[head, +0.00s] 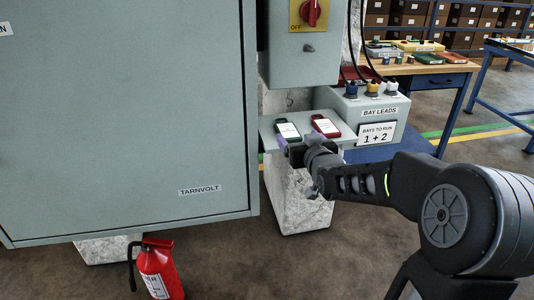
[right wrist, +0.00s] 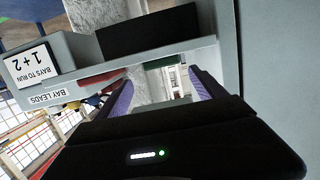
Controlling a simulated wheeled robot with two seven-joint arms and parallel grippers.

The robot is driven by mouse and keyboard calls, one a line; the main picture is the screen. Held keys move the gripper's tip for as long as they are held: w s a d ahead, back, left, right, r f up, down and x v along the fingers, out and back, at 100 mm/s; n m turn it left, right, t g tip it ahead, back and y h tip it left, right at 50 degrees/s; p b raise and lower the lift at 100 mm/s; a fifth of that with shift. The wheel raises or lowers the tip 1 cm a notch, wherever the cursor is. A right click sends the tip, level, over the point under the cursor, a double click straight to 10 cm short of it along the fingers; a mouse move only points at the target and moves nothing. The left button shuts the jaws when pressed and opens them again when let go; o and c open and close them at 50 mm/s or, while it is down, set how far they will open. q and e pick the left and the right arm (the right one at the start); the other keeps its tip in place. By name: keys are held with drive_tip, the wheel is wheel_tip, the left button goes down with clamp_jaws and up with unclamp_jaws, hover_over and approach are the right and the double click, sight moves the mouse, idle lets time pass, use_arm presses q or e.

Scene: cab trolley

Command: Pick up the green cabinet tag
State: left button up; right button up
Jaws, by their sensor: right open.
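The green cabinet tag (head: 288,131) lies on a small grey shelf (head: 268,134), a green-edged piece with a white label face. A red tag (head: 326,126) with a white label lies to its right on the same shelf. My right gripper (head: 287,150) is at the shelf's front edge, just in front of the green tag. In the right wrist view its two purple-padded fingers (right wrist: 160,80) are apart with nothing held between them. My left gripper is not in view.
A large grey cabinet (head: 120,110) fills the left. A grey box labelled BAY LEADS (head: 380,112) with coloured plugs stands right of the shelf. A switch box (head: 300,60) hangs above. A red fire extinguisher (head: 158,268) stands on the floor. A workbench (head: 425,69) is behind.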

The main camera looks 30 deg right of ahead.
sight(286, 129)
drive_tip(key=shift+w+a, duration=0.1)
idle(0.3)
drive_tip(key=shift+b+x, duration=0.3)
drive_tip(key=shift+x, duration=0.55)
drive_tip(key=shift+w+f, duration=0.2)
drive_tip(key=shift+w, duration=0.1)
drive_tip(key=shift+w+r, duration=0.1)
